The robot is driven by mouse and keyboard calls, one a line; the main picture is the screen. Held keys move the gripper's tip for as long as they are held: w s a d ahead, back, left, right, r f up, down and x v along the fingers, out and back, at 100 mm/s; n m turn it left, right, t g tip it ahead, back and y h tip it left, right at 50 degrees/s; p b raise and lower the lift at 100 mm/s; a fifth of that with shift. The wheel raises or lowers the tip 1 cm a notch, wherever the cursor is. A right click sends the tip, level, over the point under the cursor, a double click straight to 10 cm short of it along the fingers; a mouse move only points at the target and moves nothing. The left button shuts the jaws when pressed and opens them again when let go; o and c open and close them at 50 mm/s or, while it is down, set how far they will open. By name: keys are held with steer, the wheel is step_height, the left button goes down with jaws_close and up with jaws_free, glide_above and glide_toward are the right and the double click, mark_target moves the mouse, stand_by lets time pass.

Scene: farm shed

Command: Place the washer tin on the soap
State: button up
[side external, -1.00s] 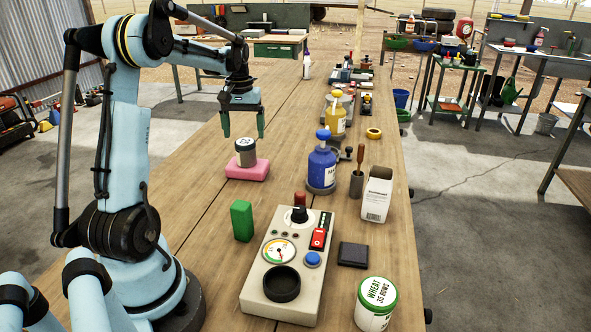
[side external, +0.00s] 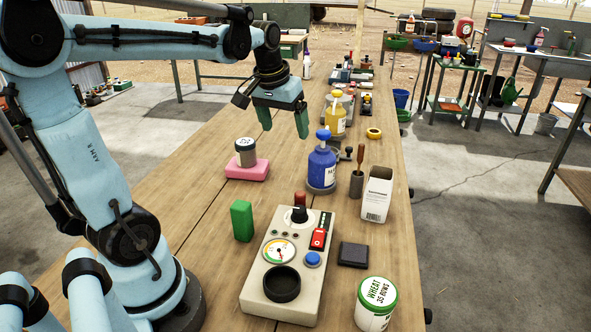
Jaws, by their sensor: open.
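The washer tin (side external: 246,154), a small grey cylinder with a pale printed lid, stands upright on the pink soap (side external: 247,171). The soap lies flat on the wooden bench, left of the blue pump bottle. My gripper (side external: 285,128) is open and empty, its two green fingers pointing down. It is apart from the tin, above the bench and to the right of the tin in the picture, near the yellow bottle.
A blue pump bottle (side external: 321,167) and a yellow bottle (side external: 335,119) stand right of the gripper. A green block (side external: 242,221), a control box (side external: 287,266) and a white carton (side external: 376,200) are nearer the camera. Bench around the soap is clear.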

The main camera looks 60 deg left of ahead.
steer(key=s+d+f+m+t, duration=0.2)
steer(key=d+m, duration=0.1)
steer(key=d, duration=0.5)
steer(key=s+d+f+m+t+h, duration=0.1)
steer(key=s+d+f+m+t, duration=0.1)
steer(key=d, duration=0.5)
steer(key=shift+s+d+f+m, duration=0.4)
steer(key=shift+s+f, duration=0.15)
steer(key=shift+s, duration=0.25)
